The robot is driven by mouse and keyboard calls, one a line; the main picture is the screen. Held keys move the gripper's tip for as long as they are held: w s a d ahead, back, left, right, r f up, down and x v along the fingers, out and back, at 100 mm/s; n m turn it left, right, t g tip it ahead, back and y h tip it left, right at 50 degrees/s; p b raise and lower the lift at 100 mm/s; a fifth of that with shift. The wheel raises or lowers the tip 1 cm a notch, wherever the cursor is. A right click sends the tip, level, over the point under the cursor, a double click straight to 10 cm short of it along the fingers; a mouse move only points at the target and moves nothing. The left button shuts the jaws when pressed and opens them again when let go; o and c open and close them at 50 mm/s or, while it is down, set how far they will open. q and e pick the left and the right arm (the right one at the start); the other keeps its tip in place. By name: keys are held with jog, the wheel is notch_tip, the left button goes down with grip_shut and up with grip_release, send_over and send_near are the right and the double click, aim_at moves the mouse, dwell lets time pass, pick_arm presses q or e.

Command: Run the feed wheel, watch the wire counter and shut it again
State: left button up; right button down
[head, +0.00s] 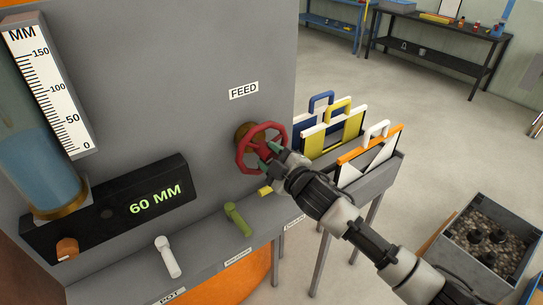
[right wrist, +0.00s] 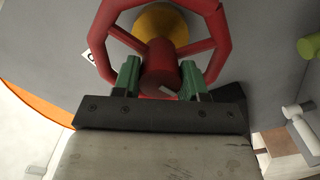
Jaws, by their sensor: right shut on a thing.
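The red feed wheel (head: 242,160) sits on a brass-coloured boss on the grey panel, below the FEED label (head: 244,91). My right gripper (head: 271,152) is at the wheel. In the right wrist view its green fingers (right wrist: 160,78) stand on either side of the red hub (right wrist: 158,72), shut on it, inside the rim. The black counter display (head: 155,199) reads 60 MM in green. Above it a clear tube (head: 40,165) holds blue liquid beside a white MM scale (head: 45,80) marked 0 to 150. My left gripper is not in view.
A rack (head: 372,183) of coloured frames stands right of the panel. A grey crate (head: 455,245) of dark stones is at lower right. Open floor lies beyond.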

dwell(0.5)
jog(key=c, duration=0.6)
grip_release()
jog(key=shift+b+v, duration=1.3)
jog(key=shift+v, duration=4.15)
